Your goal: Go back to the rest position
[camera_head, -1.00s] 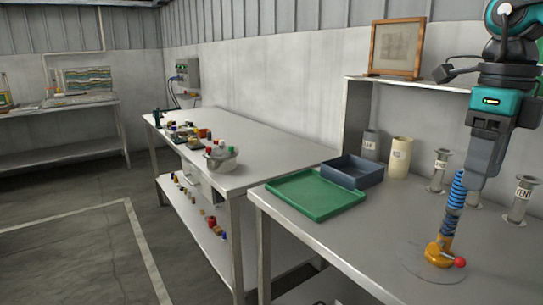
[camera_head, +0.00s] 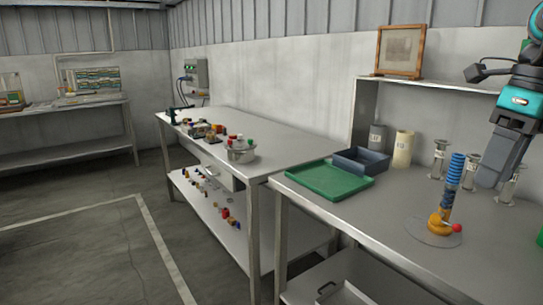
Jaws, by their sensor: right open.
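My right gripper (camera_head: 492,178) hangs at the right side of the head view, above the near table and to the right of a blue ribbed column. It is open and apart from the column, with nothing seen between its fingers. The blue column (camera_head: 453,180) stands upright on an orange base (camera_head: 440,222) with a red knob (camera_head: 457,228), on a clear round plate (camera_head: 424,236). My left gripper is not in view.
The near table (camera_head: 360,215) bears a green tray (camera_head: 328,182), a dark blue bin (camera_head: 360,162) and several cylinders at the back. A shelf with a framed picture (camera_head: 401,52) stands behind. A second table (camera_head: 285,152) with small parts stands further left. The floor at left is clear.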

